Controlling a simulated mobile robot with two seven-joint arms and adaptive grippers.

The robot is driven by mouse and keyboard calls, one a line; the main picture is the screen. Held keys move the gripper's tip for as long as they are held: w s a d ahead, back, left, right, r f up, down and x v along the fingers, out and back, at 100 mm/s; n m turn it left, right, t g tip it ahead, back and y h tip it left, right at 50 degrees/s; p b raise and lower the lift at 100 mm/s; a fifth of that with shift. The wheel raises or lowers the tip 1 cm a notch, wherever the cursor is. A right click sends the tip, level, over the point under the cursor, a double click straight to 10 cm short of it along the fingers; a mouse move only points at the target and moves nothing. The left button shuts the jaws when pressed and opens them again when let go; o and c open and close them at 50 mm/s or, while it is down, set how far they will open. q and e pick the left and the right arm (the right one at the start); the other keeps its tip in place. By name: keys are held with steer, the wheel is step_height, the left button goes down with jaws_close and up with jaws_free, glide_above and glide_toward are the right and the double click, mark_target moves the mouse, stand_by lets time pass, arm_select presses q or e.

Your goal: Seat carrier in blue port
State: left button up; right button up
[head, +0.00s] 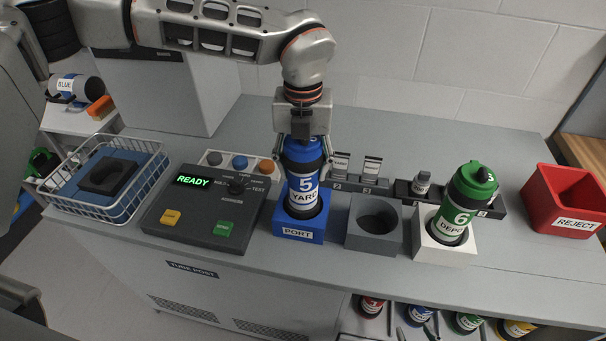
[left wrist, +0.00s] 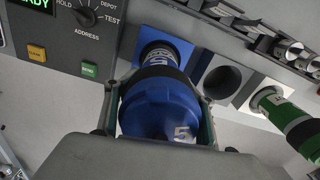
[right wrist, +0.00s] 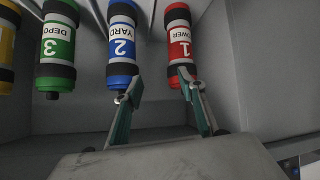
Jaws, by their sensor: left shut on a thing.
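The blue carrier (head: 303,195), marked 5 YARD, stands nearly upright with its lower end in the round opening of the blue port (head: 298,234). How deep it sits is hidden. My left gripper (head: 303,170) is above the port and shut on the carrier's upper part. In the left wrist view the blue carrier (left wrist: 160,108) lies between the fingers, and the blue port (left wrist: 180,47) shows beyond it. My right gripper (right wrist: 155,85) is open, with nothing between its fingers, in front of a blue carrier (right wrist: 122,45) and a red carrier (right wrist: 179,45) on the lower shelf.
A grey empty port (head: 375,240) and a white port (head: 446,250) with a tilted green carrier (head: 460,205) stand to the right. A red reject bin (head: 568,200) is at the far right. The control panel (head: 208,215) reads READY, beside a wire basket (head: 130,205).

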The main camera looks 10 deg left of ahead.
arm_select(q)
step_height(320, 180, down, 2)
steer(key=shift+f, duration=0.15)
steer(key=shift+f+b, duration=0.1)
steer(key=shift+b, duration=0.3)
steer(key=o, duration=1.8)
steer(key=shift+c, duration=0.2)
arm_select(e)
steer(key=shift+w+a+r, duration=0.2)
steer(key=shift+w+a, duration=0.2)
steer(key=shift+a, duration=0.05)
